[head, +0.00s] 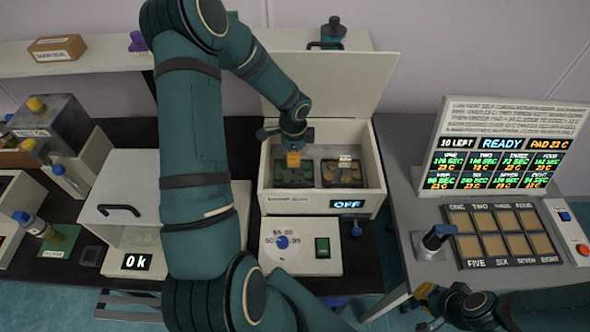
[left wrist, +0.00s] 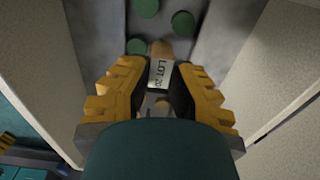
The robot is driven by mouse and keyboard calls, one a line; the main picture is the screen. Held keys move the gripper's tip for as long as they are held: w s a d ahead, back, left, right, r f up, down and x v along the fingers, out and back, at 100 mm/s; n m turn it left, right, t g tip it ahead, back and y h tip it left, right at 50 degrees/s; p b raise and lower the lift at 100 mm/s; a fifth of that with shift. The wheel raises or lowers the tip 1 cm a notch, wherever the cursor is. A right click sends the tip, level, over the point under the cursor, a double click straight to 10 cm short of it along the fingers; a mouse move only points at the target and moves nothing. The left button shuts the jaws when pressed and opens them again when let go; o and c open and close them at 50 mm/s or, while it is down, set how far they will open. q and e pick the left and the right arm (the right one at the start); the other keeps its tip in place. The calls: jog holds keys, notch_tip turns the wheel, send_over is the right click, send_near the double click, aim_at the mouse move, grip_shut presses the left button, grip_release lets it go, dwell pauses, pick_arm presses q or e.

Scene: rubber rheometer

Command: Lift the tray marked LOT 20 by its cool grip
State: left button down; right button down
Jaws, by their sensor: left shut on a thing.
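In the head view the tray (head: 282,178) lies in the left half of the open white chamber. Its brown grip (left wrist: 161,48) and white LOT 20 label (left wrist: 160,73) are between my left fingers. My left gripper (head: 293,158) reaches down into the chamber and is shut on the grip; the fingers also show in the left wrist view (left wrist: 158,92). My right gripper (head: 428,308) is open and empty, low at the right.
A second tray (head: 340,173) with brownish discs lies right beside it. The chamber's walls (head: 370,150) stand close, its lid (head: 325,82) is up, and its display reads OFF. A plate with several numbered pads (head: 500,237) stands at the right.

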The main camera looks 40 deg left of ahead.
pick_arm(q)
jog(key=shift+r+p, duration=1.2)
jog(key=shift+r, duration=0.25)
